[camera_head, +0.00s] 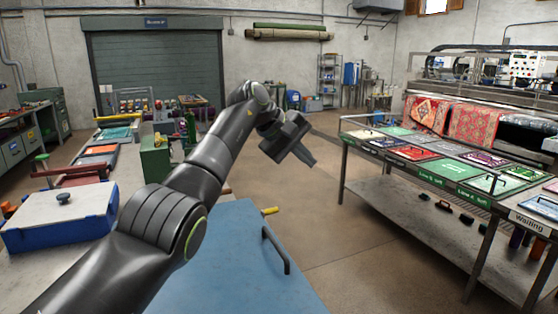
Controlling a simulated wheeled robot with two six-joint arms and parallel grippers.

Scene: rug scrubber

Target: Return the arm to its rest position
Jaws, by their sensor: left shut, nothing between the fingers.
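My left arm comes in from the bottom left and reaches up and forward to the middle of the view. Its black left gripper (306,158) is at the arm's end, pointing down and to the right. The gripper is shut with nothing held, in the air above the open floor. It is apart from the tables on both sides. My right gripper does not show.
A long table (378,196) with labelled coloured panels stands at the right, with red patterned rugs (472,124) behind it. A blue lidded box (62,215) sits on the left bench. A blue surface with a black handle (275,250) lies below my arm. The floor (312,215) between is clear.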

